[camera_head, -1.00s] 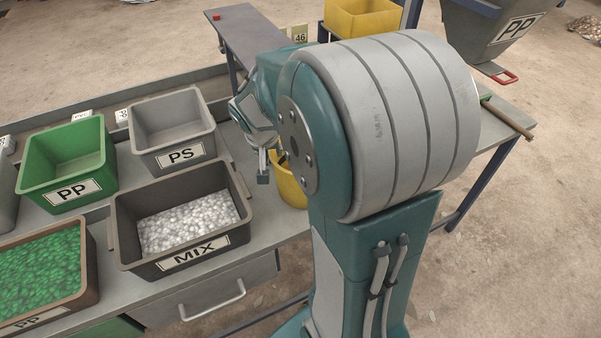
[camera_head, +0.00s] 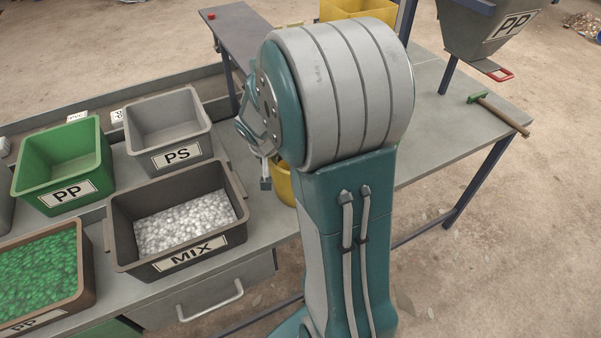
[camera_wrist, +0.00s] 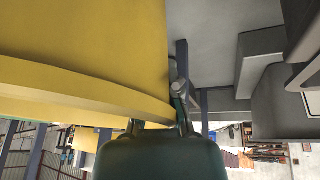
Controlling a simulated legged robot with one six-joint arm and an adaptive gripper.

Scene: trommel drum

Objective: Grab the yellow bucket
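The yellow bucket (camera_head: 283,184) stands on the bench right of the grey bins, mostly hidden behind my arm in the head view. In the wrist view the bucket (camera_wrist: 85,45) fills the upper left, with its rim crossing in front of my gripper (camera_wrist: 158,108). One finger shows just right of the bucket's wall; the other is mostly hidden behind the rim. The fingers look spread apart, so the gripper appears open. In the head view one finger of my gripper (camera_head: 266,178) hangs just left of the bucket; contact is unclear.
The MIX bin (camera_head: 120,204) of white pellets, PS bin (camera_head: 186,141) and green PP bin (camera_head: 62,174) stand to the left. A green-headed tool (camera_head: 500,113) lies on the right of the bench. A larger yellow container (camera_head: 345,9) and a PP hopper (camera_head: 480,35) are behind.

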